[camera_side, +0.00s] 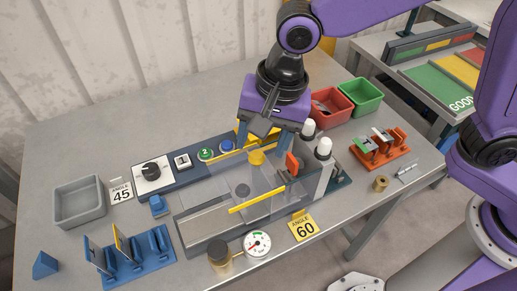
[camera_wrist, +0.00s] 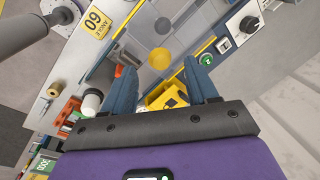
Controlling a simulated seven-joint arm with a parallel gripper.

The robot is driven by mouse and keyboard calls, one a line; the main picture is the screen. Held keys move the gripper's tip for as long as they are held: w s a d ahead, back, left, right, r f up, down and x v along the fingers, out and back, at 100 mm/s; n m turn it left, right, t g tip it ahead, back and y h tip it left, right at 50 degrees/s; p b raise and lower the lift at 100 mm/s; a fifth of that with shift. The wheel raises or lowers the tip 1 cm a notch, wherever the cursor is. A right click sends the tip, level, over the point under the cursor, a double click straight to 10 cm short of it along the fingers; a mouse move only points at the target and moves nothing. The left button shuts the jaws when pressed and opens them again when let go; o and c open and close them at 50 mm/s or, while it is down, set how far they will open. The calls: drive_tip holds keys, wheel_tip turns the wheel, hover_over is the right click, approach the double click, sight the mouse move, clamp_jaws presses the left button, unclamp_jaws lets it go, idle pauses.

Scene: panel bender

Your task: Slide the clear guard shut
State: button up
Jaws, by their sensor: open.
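The clear guard (camera_side: 222,192) is a see-through sheet over the bender bed, with a yellow strip (camera_side: 257,201) along its front edge. Bare bed (camera_side: 203,222) shows to its left. A round yellow knob (camera_side: 256,158) stands at the guard's back part; it also shows in the wrist view (camera_wrist: 160,58). My gripper (camera_side: 265,143) is above the back right of the bender, pointing down. Its two blue fingers are apart, with the knob seen between their tips in the wrist view (camera_wrist: 159,68). I cannot tell whether they touch it. No object is held.
White-topped posts (camera_side: 323,150) and an orange part (camera_side: 292,163) stand close right of the gripper. The control panel (camera_side: 152,172) with dial and buttons lies behind left. A gauge (camera_side: 257,243) stands in front. Red (camera_side: 331,106) and green bins (camera_side: 361,96) are behind right.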

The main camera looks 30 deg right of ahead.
sight(258, 153)
drive_tip(key=shift+w+a+f, duration=0.1)
drive_tip(key=shift+a+f, duration=0.05)
drive_tip(key=shift+f, duration=0.8)
drive_tip(key=shift+w+a+f, duration=0.1)
drive_tip(key=shift+a+f, duration=0.05)
drive_tip(key=shift+f, duration=0.8)
drive_tip(key=shift+c, duration=0.3)
clamp_jaws()
drive_tip(key=d, duration=0.9)
drive_tip(key=shift+w, duration=0.1)
drive_tip(key=shift+o, duration=0.3)
unclamp_jaws()
drive_tip(key=shift+d, duration=0.1)
drive_tip(key=shift+f, duration=0.1)
